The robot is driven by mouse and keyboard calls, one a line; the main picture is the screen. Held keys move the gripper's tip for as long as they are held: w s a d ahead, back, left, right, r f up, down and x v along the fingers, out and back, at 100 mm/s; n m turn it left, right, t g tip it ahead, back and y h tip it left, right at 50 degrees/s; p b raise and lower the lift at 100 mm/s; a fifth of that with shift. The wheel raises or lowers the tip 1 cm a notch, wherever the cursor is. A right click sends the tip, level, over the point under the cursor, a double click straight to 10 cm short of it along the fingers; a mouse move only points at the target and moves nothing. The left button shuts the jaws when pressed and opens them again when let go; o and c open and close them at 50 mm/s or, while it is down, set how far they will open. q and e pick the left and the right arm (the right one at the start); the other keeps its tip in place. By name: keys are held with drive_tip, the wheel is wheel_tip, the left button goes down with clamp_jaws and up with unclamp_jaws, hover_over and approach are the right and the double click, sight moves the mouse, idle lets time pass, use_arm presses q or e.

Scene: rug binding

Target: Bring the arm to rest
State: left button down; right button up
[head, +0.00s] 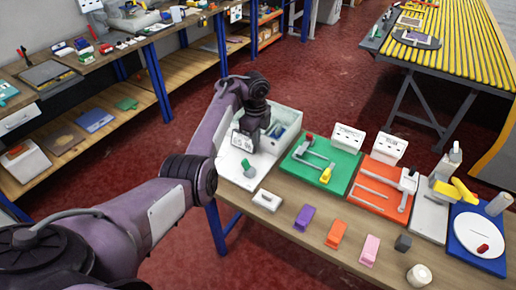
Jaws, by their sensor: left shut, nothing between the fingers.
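My left arm (200,150), purple with dark joints, reaches in from the left side of the head view. It extends over the left end of the workbench (290,215). My left gripper (254,124) is dark, points downward and is shut with nothing in it. It appears in front of a pale open bin (288,118) and close to a white box with dark marks (242,142). I cannot tell whether it touches either of them. The fingertips are small and hard to make out. My right arm and gripper are not in view.
The bench holds a green board (318,170), an orange board (378,196) and a blue board (480,240). Purple (304,217), orange (336,234) and pink (369,250) blocks lie along the front. A yellow-slatted conveyor (455,50) stands behind; red floor is open between.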

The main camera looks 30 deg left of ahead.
use_arm(q)
drive_tip(key=shift+s+d+r, duration=0.1)
drive_tip(key=shift+r, duration=0.55)
drive_tip(key=shift+f, duration=0.1)
